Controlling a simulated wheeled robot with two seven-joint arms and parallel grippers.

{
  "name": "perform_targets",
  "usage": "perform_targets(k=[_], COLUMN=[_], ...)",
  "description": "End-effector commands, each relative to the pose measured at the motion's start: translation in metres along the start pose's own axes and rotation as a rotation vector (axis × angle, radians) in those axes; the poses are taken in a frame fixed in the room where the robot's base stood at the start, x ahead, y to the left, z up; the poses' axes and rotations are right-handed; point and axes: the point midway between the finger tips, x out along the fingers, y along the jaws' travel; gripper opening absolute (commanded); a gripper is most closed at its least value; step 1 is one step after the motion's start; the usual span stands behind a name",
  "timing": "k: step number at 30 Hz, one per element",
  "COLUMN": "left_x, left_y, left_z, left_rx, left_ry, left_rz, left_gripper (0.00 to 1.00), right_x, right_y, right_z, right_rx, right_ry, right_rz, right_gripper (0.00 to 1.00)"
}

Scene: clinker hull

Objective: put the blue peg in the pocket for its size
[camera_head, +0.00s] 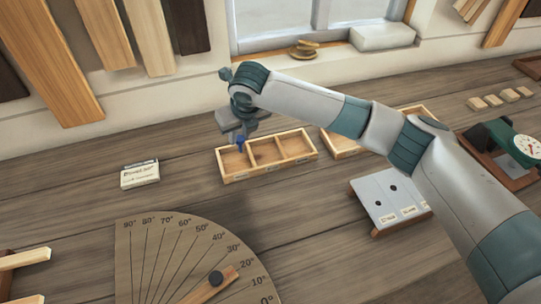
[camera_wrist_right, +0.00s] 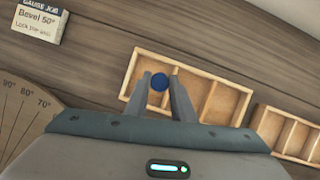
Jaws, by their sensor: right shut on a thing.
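The blue peg (camera_head: 239,145) is held between the fingers of my right gripper (camera_head: 240,138). In the right wrist view the round end of the blue peg (camera_wrist_right: 159,82) shows between the two fingertips (camera_wrist_right: 162,86). The peg is over the left compartment of a wooden tray (camera_head: 268,173) with three pockets. The tray also shows in the right wrist view (camera_wrist_right: 222,121). I cannot tell whether the peg's lower end is inside the pocket or above it. Small labels on the tray's front are too small to read. My left gripper is not in view.
A second divided tray (camera_head: 343,152) stands right of the first, partly behind my arm. A gauge job card (camera_head: 140,174) lies to the left. A protractor board (camera_head: 185,265) is in front. A white board with dark holes (camera_head: 375,200) stands at the right.

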Motion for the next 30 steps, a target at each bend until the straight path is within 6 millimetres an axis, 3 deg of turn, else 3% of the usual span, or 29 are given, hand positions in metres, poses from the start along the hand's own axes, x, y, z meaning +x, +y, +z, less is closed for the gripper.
perform_targets(k=[5, 6, 8, 22, 30], left_x=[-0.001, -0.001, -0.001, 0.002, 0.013], left_y=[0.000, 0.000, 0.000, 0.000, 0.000], left_z=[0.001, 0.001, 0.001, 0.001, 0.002], left_rx=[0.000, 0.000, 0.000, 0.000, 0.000], left_ry=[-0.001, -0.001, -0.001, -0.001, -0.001], left_rz=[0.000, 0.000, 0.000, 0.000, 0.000], left_gripper=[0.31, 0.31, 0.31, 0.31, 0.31], right_x=[0.000, 0.000, 0.000, -0.005, -0.035], right_y=[0.000, 0.000, 0.000, 0.000, -0.001], right_z=[0.000, 0.000, 0.000, 0.000, 0.000], right_rx=[0.000, 0.000, 0.000, 0.001, 0.000], right_ry=[0.000, 0.000, 0.000, 0.000, -0.003], right_rz=[0.000, 0.000, 0.000, 0.001, 0.000], right_gripper=[0.02, 0.30, 0.44, 0.44, 0.44])
